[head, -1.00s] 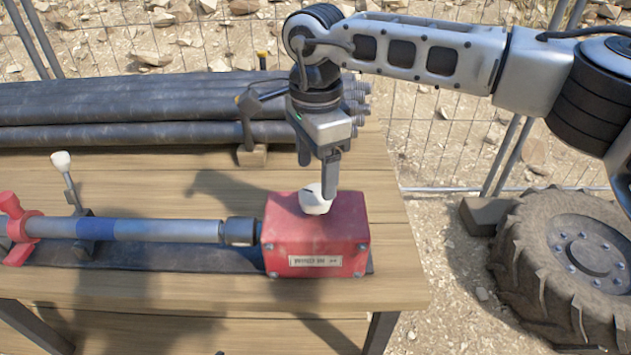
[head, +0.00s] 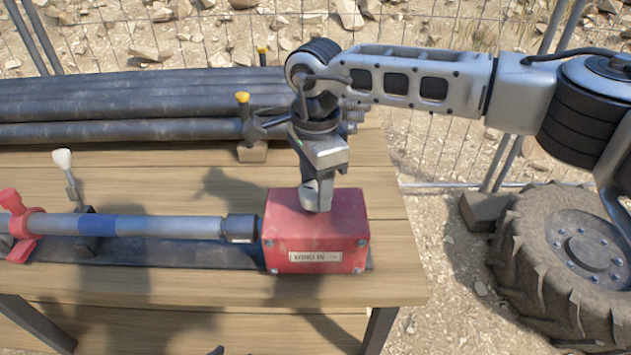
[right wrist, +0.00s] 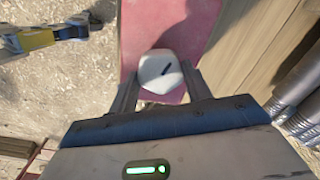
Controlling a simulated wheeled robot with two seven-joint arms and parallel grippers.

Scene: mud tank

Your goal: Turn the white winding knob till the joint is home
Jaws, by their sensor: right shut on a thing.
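The white winding knob (right wrist: 160,72), with a dark line on its top, sits on top of the red box (head: 315,230). In the right wrist view it lies between the two fingers of my right gripper (right wrist: 160,88). A grey pipe (head: 165,228) with a blue band runs from the left to a dark collar (head: 240,229) beside the box's left side. I cannot tell whether collar and box touch. My left gripper is not in view.
A red clamp (head: 18,228) and a white-tipped lever (head: 63,160) stand along the pipe at left. Dark pipes (head: 120,110) lie stacked at the back of the wooden table (head: 180,170). A big tyre (head: 520,260) stands right of the table.

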